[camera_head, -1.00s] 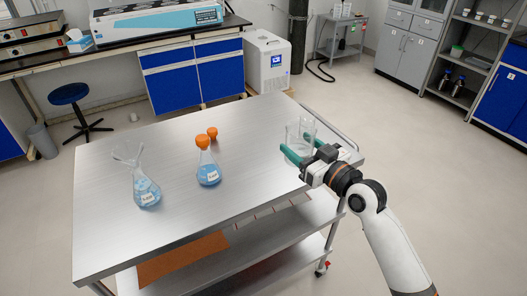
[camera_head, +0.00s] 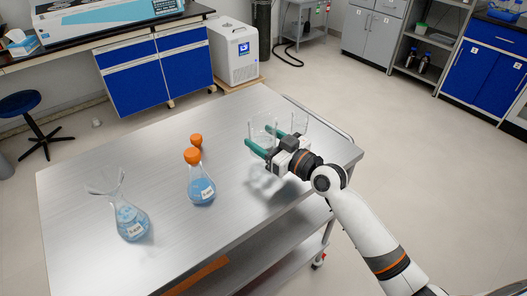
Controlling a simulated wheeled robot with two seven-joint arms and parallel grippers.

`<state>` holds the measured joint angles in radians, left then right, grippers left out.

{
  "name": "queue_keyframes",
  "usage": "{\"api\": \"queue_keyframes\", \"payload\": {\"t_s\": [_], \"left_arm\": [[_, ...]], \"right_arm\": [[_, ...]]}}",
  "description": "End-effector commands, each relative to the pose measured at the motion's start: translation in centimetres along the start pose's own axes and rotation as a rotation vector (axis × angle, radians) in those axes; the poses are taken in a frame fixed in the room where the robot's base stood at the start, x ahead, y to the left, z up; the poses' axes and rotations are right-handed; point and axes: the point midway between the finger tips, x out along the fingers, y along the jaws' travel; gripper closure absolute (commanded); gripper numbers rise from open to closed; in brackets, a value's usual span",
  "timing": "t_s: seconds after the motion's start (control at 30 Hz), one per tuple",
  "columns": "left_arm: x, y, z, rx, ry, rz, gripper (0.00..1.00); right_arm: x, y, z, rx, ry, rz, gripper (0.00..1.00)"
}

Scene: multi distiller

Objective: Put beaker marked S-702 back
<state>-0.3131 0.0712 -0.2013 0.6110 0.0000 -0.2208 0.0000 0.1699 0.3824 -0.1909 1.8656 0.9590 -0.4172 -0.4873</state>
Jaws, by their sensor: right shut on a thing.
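My right gripper (camera_head: 263,142) has its teal fingers shut around a clear glass beaker (camera_head: 262,129). The beaker looks upright and seems to be held above the right part of the metal cart top (camera_head: 100,190), with a faint reflection below it. No marking on it can be read. A second clear glass vessel (camera_head: 299,123) shows just right of and behind the fingers, partly hidden by the gripper. My left gripper is not in view.
An open-necked flask of blue liquid (camera_head: 131,220) stands at the left. The cart top between the flasks and my gripper is clear. A bench (camera_head: 110,40) lies behind.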

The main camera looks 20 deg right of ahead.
Motion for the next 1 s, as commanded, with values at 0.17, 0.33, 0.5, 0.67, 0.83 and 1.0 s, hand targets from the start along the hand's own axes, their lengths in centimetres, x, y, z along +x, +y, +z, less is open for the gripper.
{"api": "queue_keyframes", "payload": {"t_s": [0.17,0.33,0.5,0.67,0.83,1.0], "left_arm": [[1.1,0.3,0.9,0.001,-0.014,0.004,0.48],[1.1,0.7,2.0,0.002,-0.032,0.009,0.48],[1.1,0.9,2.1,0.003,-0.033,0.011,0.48],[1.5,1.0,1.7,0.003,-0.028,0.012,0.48],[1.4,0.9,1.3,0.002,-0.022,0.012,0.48],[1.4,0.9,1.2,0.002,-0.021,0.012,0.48]], "right_arm": [[0.0,0.0,-3.2,0.002,0.002,-0.001,0.70],[0.0,0.0,-3.8,0.000,0.000,-0.002,0.70],[0.0,0.0,-3.7,0.000,0.000,-0.001,0.70],[0.0,0.0,-4.1,0.000,0.001,-0.001,0.38],[0.0,0.0,-4.0,0.001,0.002,-0.001,0.18],[0.0,0.0,-4.0,0.001,0.002,-0.001,0.18]]}}
